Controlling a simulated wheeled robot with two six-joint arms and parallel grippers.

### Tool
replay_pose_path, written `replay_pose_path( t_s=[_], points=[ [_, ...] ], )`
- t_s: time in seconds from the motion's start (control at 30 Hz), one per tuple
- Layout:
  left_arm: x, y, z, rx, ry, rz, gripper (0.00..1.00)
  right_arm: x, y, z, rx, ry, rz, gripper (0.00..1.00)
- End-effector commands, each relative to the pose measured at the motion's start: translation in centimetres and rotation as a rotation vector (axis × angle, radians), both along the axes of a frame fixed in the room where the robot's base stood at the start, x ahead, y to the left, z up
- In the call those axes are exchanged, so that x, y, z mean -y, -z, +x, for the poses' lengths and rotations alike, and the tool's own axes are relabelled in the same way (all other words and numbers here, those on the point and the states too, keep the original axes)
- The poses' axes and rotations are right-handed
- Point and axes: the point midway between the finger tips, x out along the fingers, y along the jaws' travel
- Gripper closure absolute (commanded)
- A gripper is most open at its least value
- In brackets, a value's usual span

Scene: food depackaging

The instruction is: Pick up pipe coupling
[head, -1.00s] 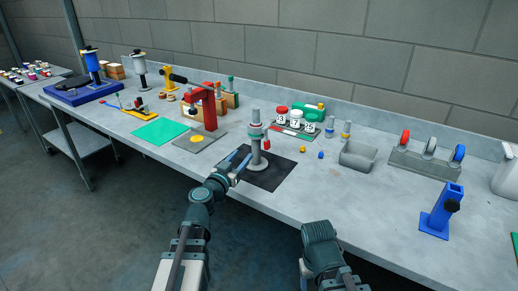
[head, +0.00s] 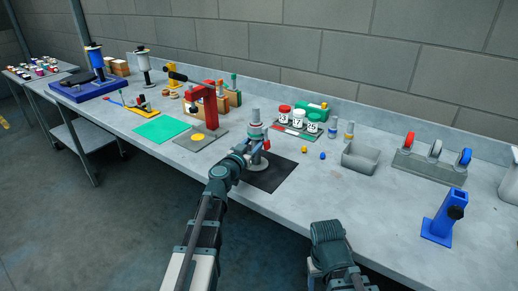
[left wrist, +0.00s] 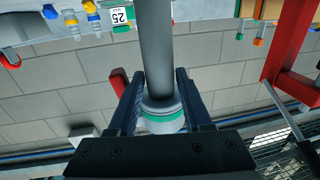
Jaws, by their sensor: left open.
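The pipe coupling (head: 256,129) is a grey collar with a green band around an upright grey pipe (head: 255,114) on a stand. My left gripper (head: 256,151) is open at the pipe, just below the coupling in the head view. In the left wrist view, which is upside down, the pipe (left wrist: 156,45) passes between the two dark fingers of my left gripper (left wrist: 160,85). The coupling (left wrist: 164,118) also lies between them, partly hidden by the gripper body. I cannot tell whether the fingers touch it. My right gripper is not in view.
The stand is on a black mat (head: 272,180) near the table's front edge. A red lever (head: 266,144) sticks out beside the pipe. A red press (head: 207,108) stands to the left, numbered jars (head: 297,118) behind, and a grey bin (head: 361,158) to the right.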

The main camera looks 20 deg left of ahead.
Motion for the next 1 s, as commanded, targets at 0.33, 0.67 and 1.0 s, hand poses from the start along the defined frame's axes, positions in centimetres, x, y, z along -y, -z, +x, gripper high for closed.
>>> replay_pose_path(
  t_s=[0.33,0.67,1.0],
  points=[
    [0.01,0.00,-0.09,0.000,0.000,0.000,0.86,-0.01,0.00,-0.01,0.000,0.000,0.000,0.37],
    [0.01,0.01,-0.09,0.000,0.000,0.000,1.00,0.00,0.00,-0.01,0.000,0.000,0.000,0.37],
    [0.01,-0.19,-0.08,0.000,0.000,0.000,1.00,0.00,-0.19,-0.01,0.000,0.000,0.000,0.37]
  ],
)
